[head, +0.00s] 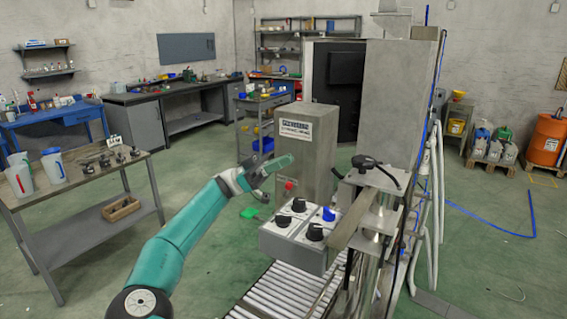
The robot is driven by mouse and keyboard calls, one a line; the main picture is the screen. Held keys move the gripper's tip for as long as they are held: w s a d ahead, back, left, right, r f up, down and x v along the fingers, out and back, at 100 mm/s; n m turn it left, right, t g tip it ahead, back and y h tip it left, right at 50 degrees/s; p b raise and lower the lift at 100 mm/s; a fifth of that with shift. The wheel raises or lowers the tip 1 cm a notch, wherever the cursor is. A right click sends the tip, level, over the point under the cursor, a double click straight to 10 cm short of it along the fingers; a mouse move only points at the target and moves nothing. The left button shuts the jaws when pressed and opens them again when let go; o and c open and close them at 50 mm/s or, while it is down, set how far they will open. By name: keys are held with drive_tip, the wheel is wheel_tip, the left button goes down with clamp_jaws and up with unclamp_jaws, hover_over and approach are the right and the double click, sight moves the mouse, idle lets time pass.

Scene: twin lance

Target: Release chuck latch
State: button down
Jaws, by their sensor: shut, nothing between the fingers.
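My gripper (284,162) is at the end of my teal arm, near the middle of the view. It is shut and empty, in front of the grey labelled cabinet (322,150) as seen from here. A control box (285,243) with black knobs and one blue knob (328,214) sits below and to the right of it. A black handle-like part (366,162) with a cable sits on a metal bracket farther right. I cannot tell which part is the chuck latch. It may be small or hidden.
A roller conveyor (282,292) runs under the control box. A red button (289,185) is near the cabinet. A tall grey enclosure (395,95) stands behind at right. A side table (60,195) with jugs is at left.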

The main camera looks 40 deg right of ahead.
drive_tip(key=shift+s+a+r, duration=0.35)
drive_tip(key=shift+s+a, duration=0.05)
drive_tip(key=shift+s, duration=0.25)
drive_tip(key=shift+s+a+r, duration=0.3)
drive_tip(key=shift+s+a, duration=0.05)
drive_tip(key=shift+s, duration=0.25)
